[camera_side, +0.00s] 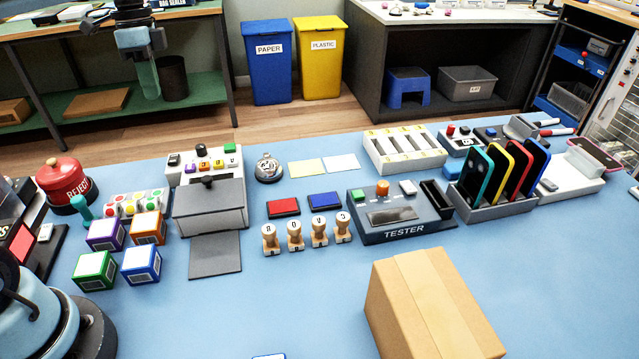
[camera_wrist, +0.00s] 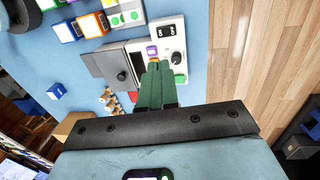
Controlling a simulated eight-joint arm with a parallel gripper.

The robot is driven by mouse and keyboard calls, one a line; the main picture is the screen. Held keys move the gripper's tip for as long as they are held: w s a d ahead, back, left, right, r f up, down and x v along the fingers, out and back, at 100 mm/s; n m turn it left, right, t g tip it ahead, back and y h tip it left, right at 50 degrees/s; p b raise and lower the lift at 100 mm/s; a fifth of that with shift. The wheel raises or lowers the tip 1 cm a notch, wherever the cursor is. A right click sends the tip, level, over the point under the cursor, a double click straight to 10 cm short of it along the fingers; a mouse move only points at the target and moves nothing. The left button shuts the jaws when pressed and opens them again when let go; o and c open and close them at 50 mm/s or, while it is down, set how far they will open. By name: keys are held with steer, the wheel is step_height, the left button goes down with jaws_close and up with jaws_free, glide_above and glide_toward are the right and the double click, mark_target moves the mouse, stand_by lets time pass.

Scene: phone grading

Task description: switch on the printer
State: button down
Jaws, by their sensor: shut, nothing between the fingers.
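The printer appears to be the grey box (camera_side: 209,206) with a dark flat tray in front and a pale control panel (camera_side: 228,160) behind it. The panel carries a dark rocker switch, a black knob, several coloured buttons and a green button. The wrist view shows the rocker switch (camera_wrist: 167,31), the knob (camera_wrist: 177,57), a purple button (camera_wrist: 152,51) and the green button (camera_wrist: 180,79). My gripper (camera_side: 152,94) is shut and empty, raised at the upper left of the side view. In the wrist view its fingertips (camera_wrist: 159,64) overlap the panel near the buttons and hide some.
A bell (camera_side: 268,168) stands right of the panel. Coloured cubes (camera_side: 141,264) and a red REJECT button (camera_side: 66,183) lie to the left. Stamps, ink pads and the tester (camera_side: 400,231) are to the right. A cardboard box (camera_side: 430,305) stands in front.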

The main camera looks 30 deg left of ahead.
mark_target(173, 161)
steer(key=f, duration=0.4)
steer(key=s+d+f, duration=0.1)
steer(key=f, duration=0.9)
steer(key=shift+s+d, duration=0.2)
steer(key=shift+d+f+t, duration=0.15)
steer(key=shift+t, duration=0.15)
steer(key=shift+w+a, duration=0.55)
steer(key=shift+a, duration=0.1)
steer(key=shift+r, duration=0.25)
